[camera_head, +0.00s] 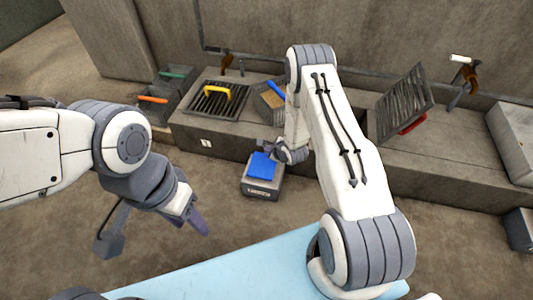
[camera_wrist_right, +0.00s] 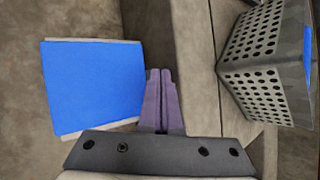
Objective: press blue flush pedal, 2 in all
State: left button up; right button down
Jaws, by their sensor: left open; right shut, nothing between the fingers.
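The blue flush pedal (camera_head: 262,166) sits on a small grey box on the floor in front of the concrete counter. It shows large and flat in the right wrist view (camera_wrist_right: 92,86). My right gripper (camera_head: 268,148) is shut and empty, at the pedal's far edge in the head view. In the right wrist view its purple fingertips (camera_wrist_right: 160,75) are together just right of the pedal's blue face; whether they touch it I cannot tell. My left gripper (camera_head: 198,222) is empty and away to the left of the pedal, pointing down; its fingers are partly hidden.
The counter (camera_head: 210,135) runs behind the pedal. It holds a grate with a yellow handle (camera_head: 217,93), a perforated basket with a blue handle (camera_wrist_right: 262,70), and a tilted grate with a red handle (camera_head: 405,100). A light blue surface (camera_head: 230,275) lies in front.

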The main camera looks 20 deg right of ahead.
jog(key=shift+f, duration=0.1)
dwell(0.6)
jog(key=shift+f, duration=0.3)
jog(key=shift+f+b, duration=0.4)
jog(key=shift+f, duration=0.05)
dwell(0.5)
jog(key=shift+s+a+f+b, duration=0.1)
jog(key=shift+s+f+b, duration=0.15)
jog(key=shift+f, duration=0.25)
jog(key=shift+s+f+b, duration=0.1)
jog(key=shift+f+b, duration=0.1)
jog(key=shift+f, duration=0.25)
dwell(0.5)
jog(key=shift+r, duration=0.1)
jog(key=shift+s+a+r+p, duration=0.1)
jog(key=shift+r+p, duration=1.1)
jog(key=shift+p, duration=0.1)
jog(key=shift+r, duration=0.15)
